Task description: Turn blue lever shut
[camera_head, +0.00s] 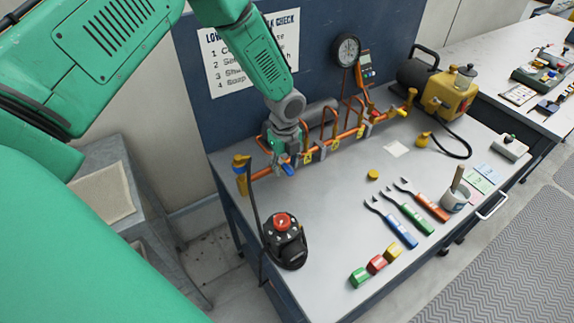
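A copper pipe rig (345,138) with looped tubes and yellow fittings runs across the back of the grey workbench. A small blue piece that looks like the blue lever (288,169) shows low on the pipe's left part. My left gripper (284,155) reaches down from above, right over the pipe and just above this blue piece. Its fingers are small and overlap the pipe, so I cannot tell whether they touch the lever or how far they are apart. Part of the lever may be hidden behind them. My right gripper is not in view.
A black device with a red top (283,222) stands at the bench's front left, beside a black hose.

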